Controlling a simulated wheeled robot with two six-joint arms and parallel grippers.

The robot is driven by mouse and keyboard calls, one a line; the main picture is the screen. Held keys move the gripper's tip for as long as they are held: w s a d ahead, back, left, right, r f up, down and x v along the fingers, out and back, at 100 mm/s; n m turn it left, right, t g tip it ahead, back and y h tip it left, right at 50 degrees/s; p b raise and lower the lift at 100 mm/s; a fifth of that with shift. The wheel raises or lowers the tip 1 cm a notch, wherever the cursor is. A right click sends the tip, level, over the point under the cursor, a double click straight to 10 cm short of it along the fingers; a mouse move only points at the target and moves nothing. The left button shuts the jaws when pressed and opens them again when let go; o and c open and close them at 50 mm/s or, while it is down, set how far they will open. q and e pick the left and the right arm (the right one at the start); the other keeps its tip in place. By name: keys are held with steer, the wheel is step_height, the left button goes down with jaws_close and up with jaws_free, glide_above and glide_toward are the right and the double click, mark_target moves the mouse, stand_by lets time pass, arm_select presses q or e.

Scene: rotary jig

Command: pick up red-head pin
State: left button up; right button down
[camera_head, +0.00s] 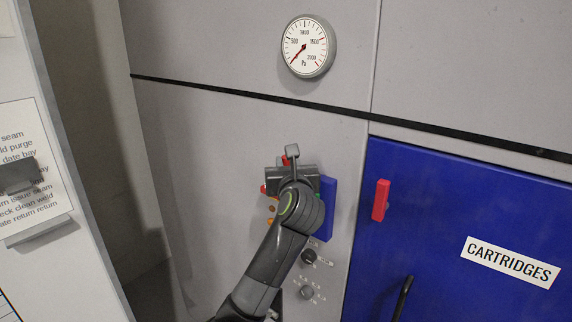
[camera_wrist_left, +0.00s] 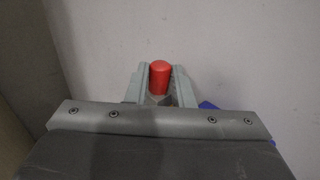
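The red-head pin shows in the left wrist view as an upright red cylinder (camera_wrist_left: 159,77) between the two grey fingers. My left gripper (camera_wrist_left: 160,88) has a finger close against each side of the red head and looks shut on it. In the head view, my left gripper (camera_head: 291,157) is in front of the grey panel, with a bit of red (camera_head: 285,160) at its fingertips. The pin's lower part is hidden by the gripper. My right gripper is not in view.
A blue plate (camera_head: 327,210) is just right of my gripper. Dark knobs (camera_head: 308,257) and small coloured buttons (camera_head: 271,208) are on the panel. A blue cartridges door (camera_head: 450,220) with a red piece (camera_head: 381,200) is at right. A gauge (camera_head: 307,46) is above.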

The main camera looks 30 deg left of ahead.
arm_select(q)
jaws_close()
